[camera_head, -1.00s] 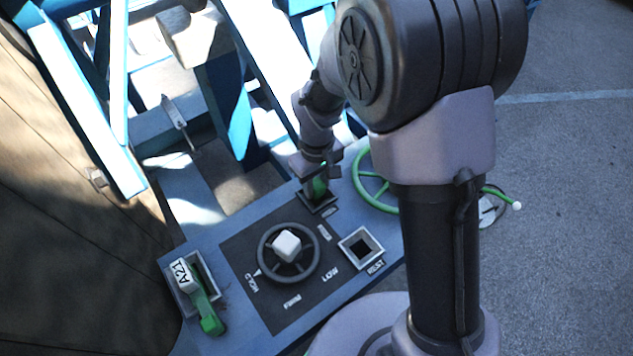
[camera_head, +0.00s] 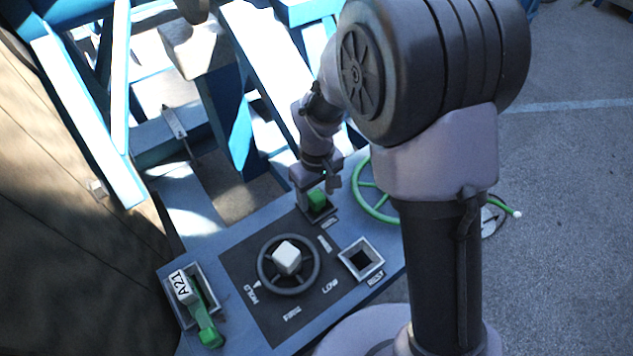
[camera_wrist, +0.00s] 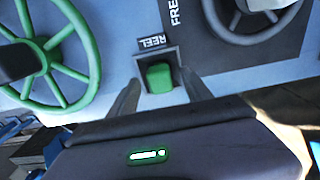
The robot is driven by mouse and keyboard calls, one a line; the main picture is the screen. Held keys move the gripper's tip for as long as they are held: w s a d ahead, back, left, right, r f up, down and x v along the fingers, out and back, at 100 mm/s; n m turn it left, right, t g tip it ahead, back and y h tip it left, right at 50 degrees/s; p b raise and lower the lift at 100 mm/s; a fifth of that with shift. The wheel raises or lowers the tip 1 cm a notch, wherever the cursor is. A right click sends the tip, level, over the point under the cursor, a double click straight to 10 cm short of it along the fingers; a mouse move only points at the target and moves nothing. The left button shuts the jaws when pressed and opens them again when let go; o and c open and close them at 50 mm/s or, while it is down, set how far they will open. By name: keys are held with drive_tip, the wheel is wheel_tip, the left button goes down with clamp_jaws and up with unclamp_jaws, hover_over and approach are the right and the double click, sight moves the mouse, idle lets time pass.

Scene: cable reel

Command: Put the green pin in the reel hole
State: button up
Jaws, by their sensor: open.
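The green pin (camera_head: 317,198) stands in a square socket (camera_head: 325,216) at the far edge of the control panel. In the wrist view the green pin (camera_wrist: 160,76) sits inside the square hole (camera_wrist: 144,84), next to a label reading REEL. My gripper (camera_head: 317,183) is just above the pin. In the wrist view its two fingers (camera_wrist: 157,92) are spread, one on each side of the pin, with gaps between, so it is open. The lower part of the pin is hidden in the socket.
A dark handwheel with a white knob (camera_head: 287,257) is mid-panel. An empty square socket marked REST (camera_head: 361,260) is right of it. A green lever tagged A21 (camera_head: 206,322) is at left. A green wheel (camera_head: 368,203) is beside the panel. Blue frame beams (camera_head: 237,110) stand behind.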

wheel_tip(320, 180, up, 17)
drive_tip(key=p, duration=0.3)
